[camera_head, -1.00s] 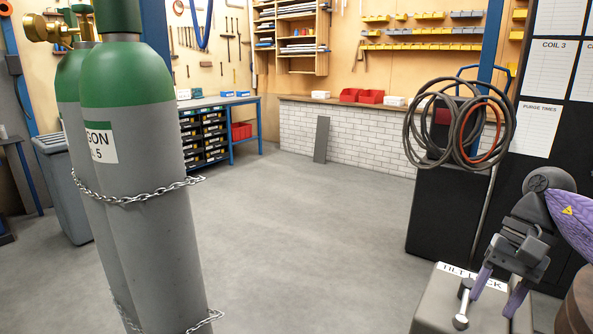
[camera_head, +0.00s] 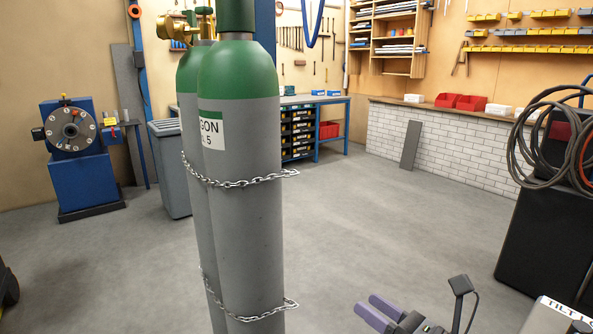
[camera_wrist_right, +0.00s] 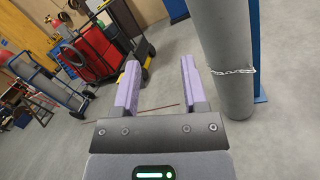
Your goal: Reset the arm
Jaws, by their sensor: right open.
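My right gripper (camera_head: 376,307) shows at the bottom edge of the head view, its two purple fingers apart and pointing left. In the right wrist view its jaws (camera_wrist_right: 160,65) are open with only bare floor between them. The grey box labelled "TILT LOCK" (camera_head: 558,312) is cut off at the lower right corner of the head view, to the right of the gripper and apart from it. My left gripper is not in view.
Two chained gas cylinders (camera_head: 240,200) with green tops stand upright left of my right gripper. A blue machine (camera_head: 78,160) stands at far left. A black cabinet (camera_head: 540,240) with coiled cables stands at right. The floor between is clear.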

